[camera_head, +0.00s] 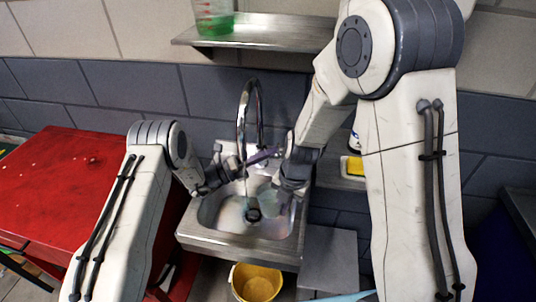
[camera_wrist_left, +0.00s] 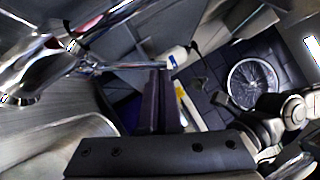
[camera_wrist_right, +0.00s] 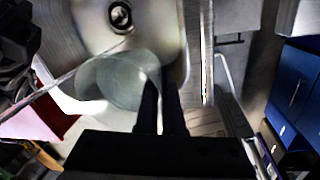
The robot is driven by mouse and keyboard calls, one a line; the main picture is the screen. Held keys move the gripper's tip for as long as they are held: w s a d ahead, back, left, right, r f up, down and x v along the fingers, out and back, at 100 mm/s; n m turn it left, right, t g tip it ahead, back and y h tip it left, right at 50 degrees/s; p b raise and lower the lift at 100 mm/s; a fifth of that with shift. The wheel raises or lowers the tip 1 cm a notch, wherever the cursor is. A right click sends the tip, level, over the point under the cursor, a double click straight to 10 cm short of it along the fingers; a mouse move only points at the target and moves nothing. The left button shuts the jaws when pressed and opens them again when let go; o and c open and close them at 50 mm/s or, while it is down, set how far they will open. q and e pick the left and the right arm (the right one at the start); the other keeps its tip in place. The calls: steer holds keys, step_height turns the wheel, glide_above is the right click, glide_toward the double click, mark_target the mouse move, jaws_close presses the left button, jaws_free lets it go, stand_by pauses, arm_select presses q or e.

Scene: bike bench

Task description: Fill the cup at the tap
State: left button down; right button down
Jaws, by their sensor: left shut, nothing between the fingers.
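The steel sink (camera_head: 218,238) stands against the wall under a tall curved tap (camera_head: 241,110). The clear cup (camera_wrist_right: 122,82) is in the basin near the drain, its outline faint in the head view. My right gripper (camera_wrist_right: 160,95) is closed on the cup's wall. A thin, bright line, apparently water, crosses the right wrist view toward the drain and cup; I cannot tell whether it enters the cup. My left gripper (camera_head: 268,154) is shut and empty beside the tap. In the left wrist view, its fingers (camera_wrist_left: 162,85) are close to a white-tipped tap lever (camera_wrist_left: 177,56); contact is unclear.
A yellow bucket (camera_head: 256,284) stands under the sink. A red cabinet (camera_head: 60,185) is at the left. A shelf (camera_head: 275,32) above holds a container of green liquid (camera_head: 213,22). A yellow sponge (camera_head: 354,166) lies on a ledge to the right of the sink.

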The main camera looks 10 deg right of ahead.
arm_select(q)
steer(key=shift+w+d+r+n, duration=0.1)
steer(key=shift+w+r+n, duration=0.1)
steer(key=shift+n, duration=0.2)
steer(key=shift+w+d+r+n+t+y, duration=0.1)
steer(key=shift+w+d+r+n+y, duration=0.1)
steer(key=shift+w+r+n+y, duration=0.3)
steer(key=shift+w+d+r+n+t+y, duration=0.15)
steer(key=shift+w+r+n+y, duration=0.15)
steer(key=shift+w+n, duration=0.4)
steer(key=shift+w+d+r+n+t+y, duration=0.1)
steer(key=shift+w+d+r+n+y, duration=0.15)
steer(key=shift+w+n+y, duration=0.3)
steer(key=shift+w+r, duration=0.1)
